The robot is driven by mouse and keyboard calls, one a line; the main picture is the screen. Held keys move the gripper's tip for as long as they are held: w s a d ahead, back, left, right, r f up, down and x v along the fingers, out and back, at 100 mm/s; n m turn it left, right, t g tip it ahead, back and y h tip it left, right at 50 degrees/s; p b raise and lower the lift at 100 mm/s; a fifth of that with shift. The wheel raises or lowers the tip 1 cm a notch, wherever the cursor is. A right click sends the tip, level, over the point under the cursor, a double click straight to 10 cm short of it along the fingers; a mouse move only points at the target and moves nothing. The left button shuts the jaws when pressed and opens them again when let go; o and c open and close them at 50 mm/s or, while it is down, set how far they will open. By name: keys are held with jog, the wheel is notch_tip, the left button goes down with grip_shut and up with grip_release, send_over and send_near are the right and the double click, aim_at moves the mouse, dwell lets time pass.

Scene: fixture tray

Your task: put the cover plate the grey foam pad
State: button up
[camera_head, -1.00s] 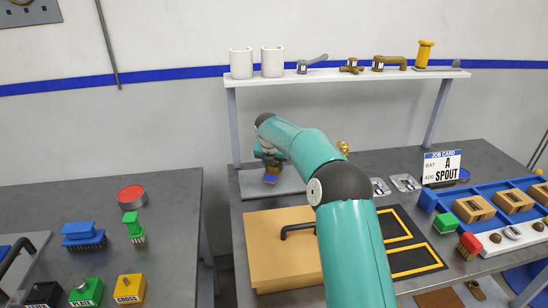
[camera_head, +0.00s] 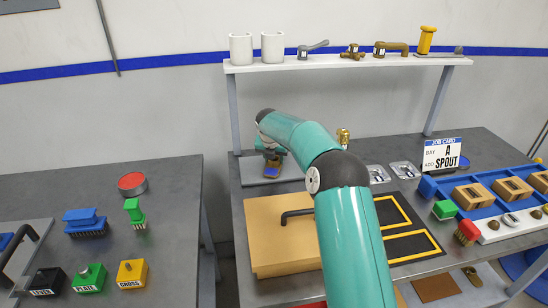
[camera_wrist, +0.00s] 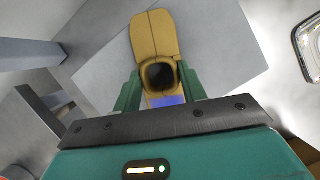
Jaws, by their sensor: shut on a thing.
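My gripper (camera_head: 270,157) is at the back left of the main bench, over a flat grey pad (camera_head: 252,172). In the wrist view my gripper (camera_wrist: 160,90) has its green fingers shut on the sides of a brass-coloured piece (camera_wrist: 153,35). This piece is long and rounded, with a dark round opening or knob near my fingers and a blue patch at its near end. It shows small in the head view (camera_head: 271,170). The grey pad (camera_wrist: 105,75) lies beneath it in the wrist view. I cannot tell whether the piece touches the pad, or whether it is the cover plate.
A tan box (camera_head: 262,230) with a black handle stands in front of the pad. A blue tray (camera_head: 485,208) is at the right.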

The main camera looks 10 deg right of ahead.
jog(key=shift+f, duration=0.3)
jog(key=o, duration=1.3)
jog(key=v, duration=1.3)
jog(key=shift+s+r, duration=0.15)
jog(key=shift+r, duration=0.2)
